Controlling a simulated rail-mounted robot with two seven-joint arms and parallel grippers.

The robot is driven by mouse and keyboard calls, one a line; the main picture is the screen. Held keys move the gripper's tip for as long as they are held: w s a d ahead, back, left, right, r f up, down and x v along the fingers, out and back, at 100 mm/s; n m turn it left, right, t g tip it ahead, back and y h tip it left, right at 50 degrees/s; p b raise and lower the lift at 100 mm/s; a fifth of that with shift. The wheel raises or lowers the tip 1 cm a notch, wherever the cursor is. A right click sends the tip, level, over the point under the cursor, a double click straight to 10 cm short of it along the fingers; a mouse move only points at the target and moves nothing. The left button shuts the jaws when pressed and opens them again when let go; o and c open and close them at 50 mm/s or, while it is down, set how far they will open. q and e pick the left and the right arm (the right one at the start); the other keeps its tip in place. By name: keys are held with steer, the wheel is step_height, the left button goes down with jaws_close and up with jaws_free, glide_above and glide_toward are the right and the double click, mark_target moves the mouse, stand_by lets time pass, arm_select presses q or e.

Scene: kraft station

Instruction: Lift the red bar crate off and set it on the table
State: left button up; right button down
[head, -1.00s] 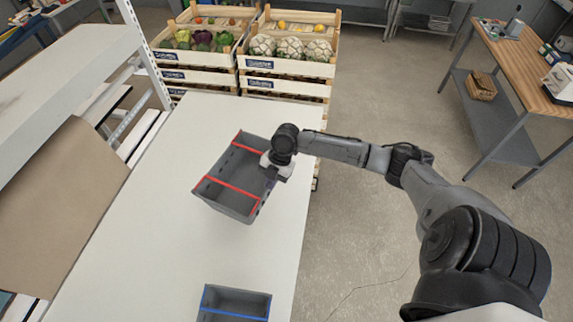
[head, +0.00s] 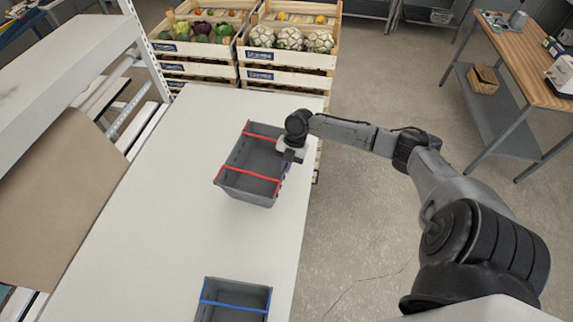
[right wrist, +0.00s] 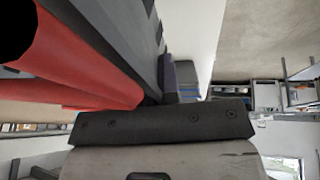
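The grey crate with two red bars (head: 241,160) is over the right side of the white table (head: 130,210). It looks slightly turned, and I cannot tell whether its base touches the table. My right gripper (head: 288,160) is at the crate's right wall and appears shut on it. In the right wrist view, a red bar (right wrist: 75,70) and the crate's grey wall (right wrist: 105,25) lie close against the gripper (right wrist: 165,118). The fingertips are partly hidden. My left gripper is not in view.
A second grey crate with a blue bar (head: 233,290) stands nearer on the table. Stacked wooden produce crates (head: 290,76) stand beyond its far end. A white shelf (head: 60,70) is at the left. The table is clear between the two grey crates.

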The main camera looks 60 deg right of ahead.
step_height(320, 180, down, 11)
steer(key=b, duration=0.8)
steer(key=shift+r, duration=0.1)
stand_by(0.6)
steer(key=shift+f+b, duration=0.4)
steer(key=c, duration=1.3)
jaws_free()
steer(key=shift+o, duration=0.2)
steer(key=shift+f, duration=0.1)
